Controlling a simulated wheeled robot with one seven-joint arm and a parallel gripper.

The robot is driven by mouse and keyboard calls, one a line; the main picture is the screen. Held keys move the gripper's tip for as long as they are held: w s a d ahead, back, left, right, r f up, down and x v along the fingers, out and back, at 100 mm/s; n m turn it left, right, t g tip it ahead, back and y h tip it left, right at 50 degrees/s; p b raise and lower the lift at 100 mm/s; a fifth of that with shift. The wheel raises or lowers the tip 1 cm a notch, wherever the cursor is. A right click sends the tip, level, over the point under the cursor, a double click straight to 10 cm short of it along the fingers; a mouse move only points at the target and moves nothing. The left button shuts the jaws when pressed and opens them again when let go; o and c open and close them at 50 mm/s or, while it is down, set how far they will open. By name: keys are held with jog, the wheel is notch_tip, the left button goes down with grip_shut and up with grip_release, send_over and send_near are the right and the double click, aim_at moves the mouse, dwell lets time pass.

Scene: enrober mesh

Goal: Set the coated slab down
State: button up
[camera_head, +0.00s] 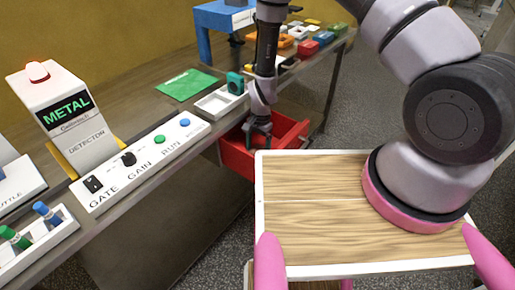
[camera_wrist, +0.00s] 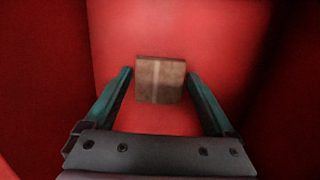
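A square brown slab (camera_wrist: 150,92) with a paler stripe down its middle shows in the wrist view. It lies inside the red bin, whose wall (camera_wrist: 240,50) fills most of that view. My gripper (camera_wrist: 158,74) is open, with one teal finger on each side of the slab. A gap shows between each finger and the slab. In the head view my gripper (camera_head: 258,130) points down into the red bin (camera_head: 289,135) beside the bench. The slab is hidden there. I cannot tell how far the slab is below the fingertips.
The bench carries a metal detector (camera_head: 68,108), a control panel (camera_head: 140,165) with knobs and buttons, a green mat (camera_head: 186,84) and a white tray (camera_head: 220,101). A blue stand (camera_head: 222,17) and several coloured bins are farther back. The bin walls stand close around my gripper.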

notch_tip(320, 180, up, 12)
jog(key=w+d, duration=0.1)
dwell(0.5)
jog(key=shift+r, duration=0.1)
